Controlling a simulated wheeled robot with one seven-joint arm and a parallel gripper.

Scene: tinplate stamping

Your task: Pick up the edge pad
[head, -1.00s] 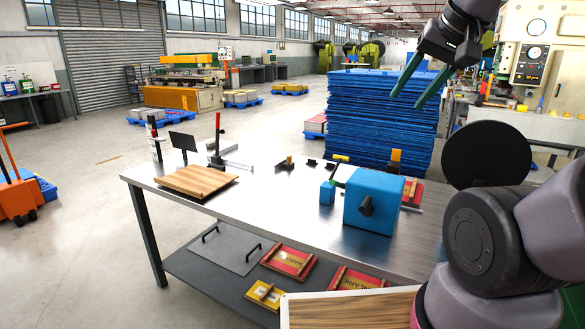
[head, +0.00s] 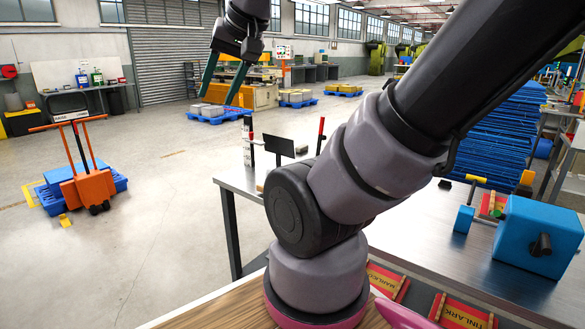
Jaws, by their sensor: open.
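My gripper (head: 222,88) is high at the upper left of the head view, its two green fingers spread apart and empty. It is well away from the steel table (head: 425,235). I cannot surely tell which thing is the edge pad. A small black piece (head: 445,184) lies at the table's far edge, right of my arm.
A blue box (head: 540,238) with a black knob and a small blue block (head: 463,219) stand on the table's right. A dark upright plate (head: 279,146) and a red-handled stand (head: 321,135) are at its left end. An orange pallet truck (head: 88,183) stands on open floor.

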